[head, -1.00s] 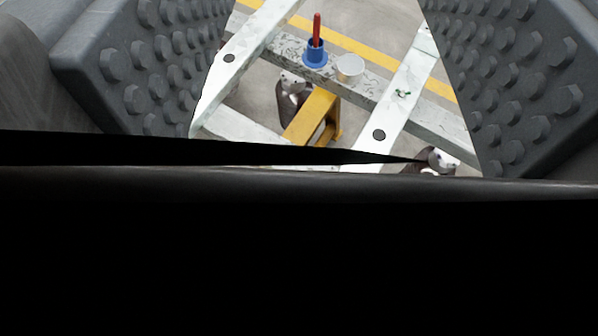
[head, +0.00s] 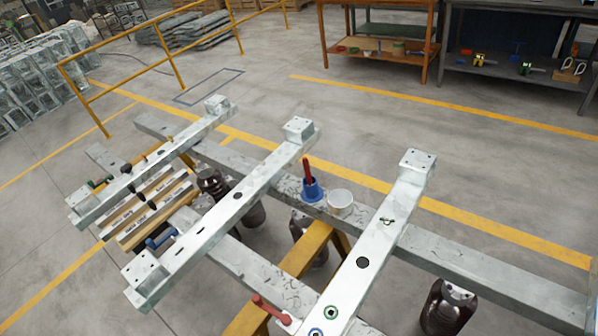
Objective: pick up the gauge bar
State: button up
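My gripper is out of the picture now, so its state does not show. No single thing is clearly identifiable as the gauge bar. Several short beige bars (head: 150,214) with dark marks and dark grips lie side by side at the left, between two pale steel beams. One of them may be the gauge bar, but I cannot tell which. The left steel beam (head: 160,165) and the middle steel beam (head: 225,215) flank them.
A right steel beam (head: 385,235) crosses the long galvanised rails. A yellow trestle (head: 300,252) and dark insulators (head: 447,307) are below. Open floor lies behind.

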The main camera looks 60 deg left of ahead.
aim_at(156, 212)
jog(key=z, duration=0.7)
jog(key=k, duration=2.3)
jog(key=u, duration=1.05)
jog(key=i, duration=1)
jog(key=u, duration=0.65)
